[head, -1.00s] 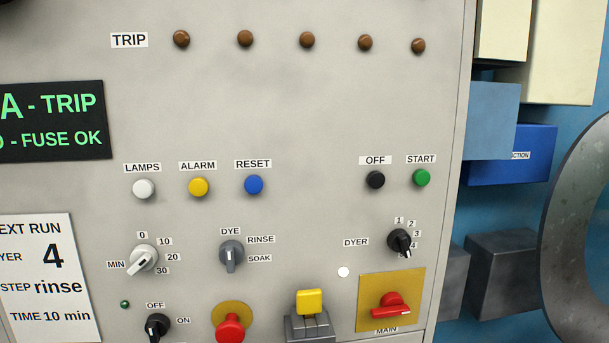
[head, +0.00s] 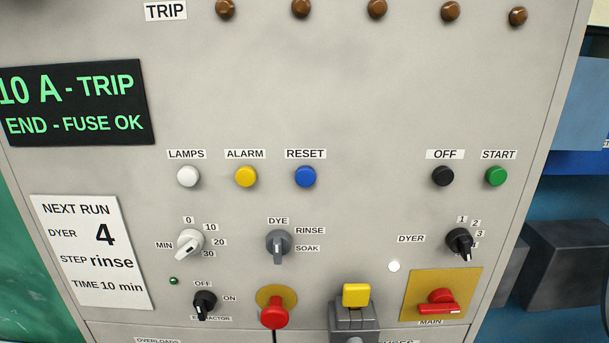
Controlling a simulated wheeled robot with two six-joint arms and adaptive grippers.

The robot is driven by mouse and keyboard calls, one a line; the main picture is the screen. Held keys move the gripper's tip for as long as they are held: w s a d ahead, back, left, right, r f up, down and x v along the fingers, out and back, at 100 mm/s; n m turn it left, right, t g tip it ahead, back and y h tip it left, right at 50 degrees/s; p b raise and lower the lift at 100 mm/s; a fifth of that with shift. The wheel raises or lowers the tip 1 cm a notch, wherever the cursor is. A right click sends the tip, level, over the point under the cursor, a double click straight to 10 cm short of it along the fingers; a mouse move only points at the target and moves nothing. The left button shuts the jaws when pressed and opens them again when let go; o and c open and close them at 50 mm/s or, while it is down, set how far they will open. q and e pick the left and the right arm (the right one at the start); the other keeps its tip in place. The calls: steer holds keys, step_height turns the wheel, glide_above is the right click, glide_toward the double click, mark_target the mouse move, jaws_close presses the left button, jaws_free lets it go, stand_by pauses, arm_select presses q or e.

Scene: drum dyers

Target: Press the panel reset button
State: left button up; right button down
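The blue RESET button (head: 305,177) is on the grey control panel (head: 350,110), under its white RESET label, near the middle of the head view. The yellow ALARM button (head: 246,177) and the white LAMPS button (head: 188,176) sit in the same row to its left. The black OFF button (head: 443,176) and green START button (head: 496,176) are to its right. Nothing covers the blue button. Neither of my grippers shows in the head view.
A dark display (head: 75,103) reads TRIP. The panel face around the buttons is clear.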

arm_select(q)
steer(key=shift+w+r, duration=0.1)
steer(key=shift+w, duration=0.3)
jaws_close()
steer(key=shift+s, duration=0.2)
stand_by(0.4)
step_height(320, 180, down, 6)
steer(key=b, duration=0.6)
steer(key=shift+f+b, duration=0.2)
steer(key=shift+b, duration=0.1)
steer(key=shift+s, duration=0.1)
